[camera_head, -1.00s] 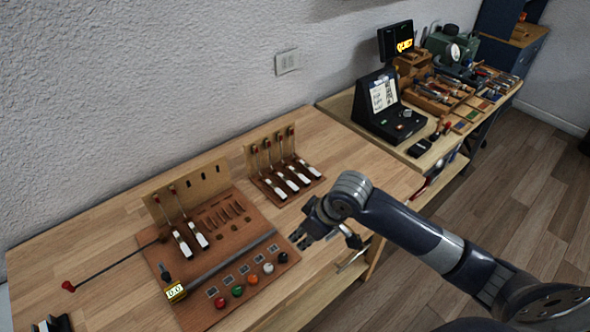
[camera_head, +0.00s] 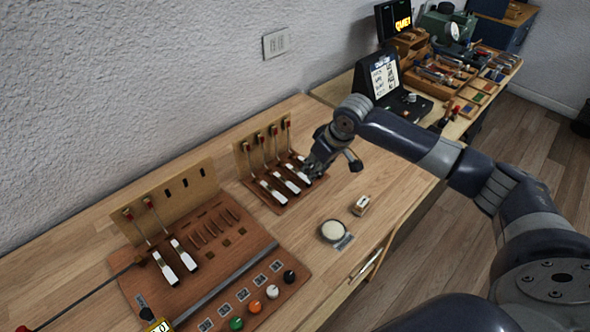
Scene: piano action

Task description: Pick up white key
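Several white keys (camera_head: 273,192) with red-topped upright parts stand in a row on a small wooden rack (camera_head: 243,157) in the middle of the bench. Two more white keys (camera_head: 165,268) sit on the larger brown board at the left. My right gripper (camera_head: 312,170) is at the right end of the small rack, over or beside the rightmost key, and partly hides that end. Its fingers are dark and small, so I cannot tell whether they are open or touch the key. My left gripper is not in view.
The brown board (camera_head: 235,240) carries slots and a row of coloured knobs (camera_head: 254,307). A round pale disc (camera_head: 333,230) and a small white-and-wood block (camera_head: 360,205) lie on the bench right of it. A black device (camera_head: 380,82) and tools fill the far bench.

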